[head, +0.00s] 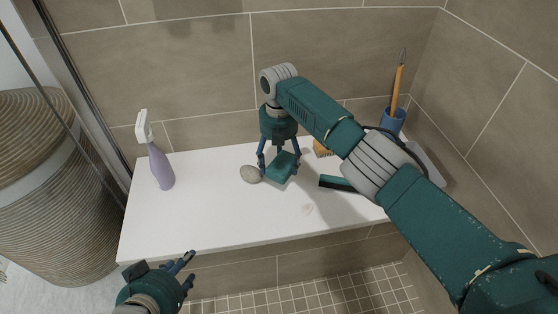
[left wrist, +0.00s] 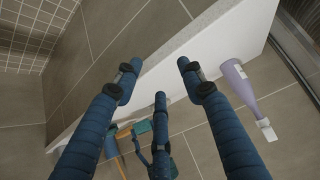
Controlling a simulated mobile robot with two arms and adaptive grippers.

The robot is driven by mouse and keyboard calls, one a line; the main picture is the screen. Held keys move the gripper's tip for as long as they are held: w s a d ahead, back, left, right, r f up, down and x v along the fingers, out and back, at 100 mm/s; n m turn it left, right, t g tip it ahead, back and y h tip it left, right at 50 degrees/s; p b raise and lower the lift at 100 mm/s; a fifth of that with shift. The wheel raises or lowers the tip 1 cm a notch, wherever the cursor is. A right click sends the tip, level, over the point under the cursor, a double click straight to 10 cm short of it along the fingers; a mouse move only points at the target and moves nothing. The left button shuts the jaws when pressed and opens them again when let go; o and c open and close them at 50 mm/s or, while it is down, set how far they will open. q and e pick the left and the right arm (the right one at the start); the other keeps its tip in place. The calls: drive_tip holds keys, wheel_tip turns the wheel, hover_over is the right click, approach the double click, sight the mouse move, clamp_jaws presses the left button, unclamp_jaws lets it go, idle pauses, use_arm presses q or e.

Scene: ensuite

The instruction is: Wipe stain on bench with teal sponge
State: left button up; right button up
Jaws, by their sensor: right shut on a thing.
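The teal sponge (head: 283,168) is between the fingers of my right gripper (head: 279,165), which is shut on it and points down over the middle of the white bench (head: 215,222). I cannot tell whether the sponge touches the bench top. A faint pale mark (head: 308,209), which looks like the stain, lies on the bench to the front right of the sponge. My left gripper (head: 188,271) is empty, in front of the bench's front edge at lower left. In the left wrist view its fingers (left wrist: 158,80) are spread apart.
A grey-beige stone (head: 250,174) lies just left of the sponge. A lilac spray bottle (head: 160,165) stands at the bench's left end. A teal squeegee (head: 336,183), a brush (head: 322,149) and a blue cup (head: 392,121) are to the right. A woven basket (head: 55,190) stands left of the bench.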

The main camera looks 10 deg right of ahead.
use_arm(q)
drive_tip(key=s+a+f+g+y+p, duration=0.1)
drive_tip(key=s+a+f+g, duration=0.1)
drive_tip(key=s, duration=0.6)
drive_tip(key=shift+s+a+f+g, duration=0.15)
drive_tip(key=shift+a+f+g, duration=0.2)
drive_tip(key=shift+f+g, duration=0.55)
use_arm(e)
drive_tip(key=shift+r, duration=0.8)
drive_tip(key=shift+r+p, duration=0.45)
drive_tip(key=shift+p, duration=0.2)
drive_tip(key=shift+r+p, duration=1)
drive_tip(key=shift+p, duration=0.05)
use_arm(q)
drive_tip(key=shift+s+a+f+g, duration=0.2)
drive_tip(key=shift+s+f+g, duration=0.45)
drive_tip(key=shift+s, duration=0.15)
use_arm(e)
drive_tip(key=shift+r, duration=0.1)
